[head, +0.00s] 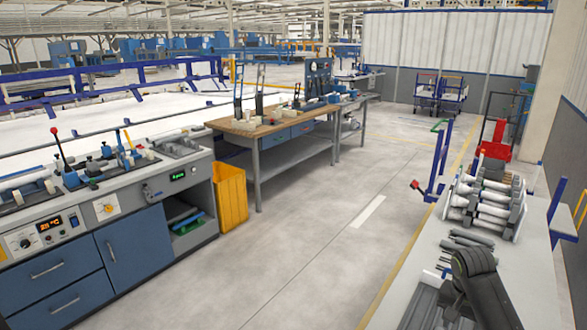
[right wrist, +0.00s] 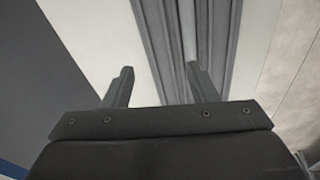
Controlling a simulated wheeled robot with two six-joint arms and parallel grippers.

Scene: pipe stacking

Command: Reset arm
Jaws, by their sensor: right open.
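My right arm comes in at the lower right of the head view, over the pale worktable (head: 415,290); its fingertips are not clear there. In the right wrist view my right gripper (right wrist: 160,85) is open, its two dark fingers apart with nothing between them. My left gripper is not in view. White and grey pipes (head: 490,200) are stacked in a rack on the worktable, beyond my right arm. Several dark grey parts (head: 465,243) lie on the table between the rack and my arm.
A blue-grey bench (head: 135,240) with controls and levers stands at the left. A yellow bin (head: 229,196) is beside it. A wooden-topped workbench (head: 270,122) stands behind. A red frame (head: 495,138) is at the far right. The floor (head: 300,250) between is clear.

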